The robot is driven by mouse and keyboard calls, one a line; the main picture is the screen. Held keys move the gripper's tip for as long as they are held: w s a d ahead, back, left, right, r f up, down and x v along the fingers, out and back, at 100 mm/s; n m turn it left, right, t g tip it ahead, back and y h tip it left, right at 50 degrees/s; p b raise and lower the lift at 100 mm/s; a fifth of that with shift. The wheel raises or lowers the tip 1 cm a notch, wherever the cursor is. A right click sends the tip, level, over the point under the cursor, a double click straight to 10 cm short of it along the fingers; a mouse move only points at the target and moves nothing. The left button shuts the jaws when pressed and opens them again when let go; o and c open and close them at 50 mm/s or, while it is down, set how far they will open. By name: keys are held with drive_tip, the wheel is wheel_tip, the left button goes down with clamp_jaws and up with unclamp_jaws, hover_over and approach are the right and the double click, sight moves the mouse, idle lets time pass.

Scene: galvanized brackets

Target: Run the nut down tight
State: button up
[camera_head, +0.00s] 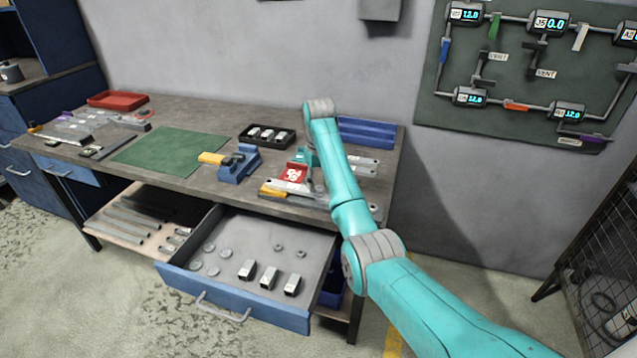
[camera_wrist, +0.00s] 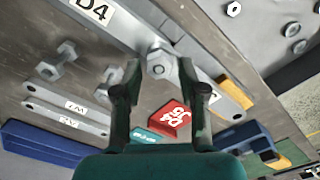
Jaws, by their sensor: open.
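A hex nut (camera_wrist: 160,62) sits on the end of a bolt at a grey metal bracket (camera_wrist: 190,75) in the wrist view. How far down the nut is cannot be told. My gripper (camera_wrist: 160,72) is open, its two dark fingers pointing at the nut, one to each side of it. I see no clear contact between fingers and nut. A white label reading D4 (camera_wrist: 94,10) is on the grey piece at upper left. In the head view my arm covers most of the gripper and hides the nut.
A red block (camera_wrist: 170,118) and a yellow-handled tool (camera_wrist: 235,93) lie close by. A loose bolt (camera_wrist: 58,68) lies to the left. The open drawer (camera_head: 235,318) juts out below the bench. The green mat (camera_head: 165,152) is clear.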

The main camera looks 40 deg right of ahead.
drive_tip(key=shift+n, duration=1.9)
clamp_jaws()
drive_tip(key=m, duration=0.6)
drive_tip(key=shift+m, duration=0.3)
drive_tip(key=m, duration=0.5)
drive_tip(key=shift+m, duration=0.3)
drive_tip(key=m, duration=0.5)
drive_tip(key=shift+a+m, duration=0.1)
drive_tip(key=shift+m, duration=0.2)
drive_tip(key=m, duration=0.6)
drive_tip(key=shift+a+f, duration=0.1)
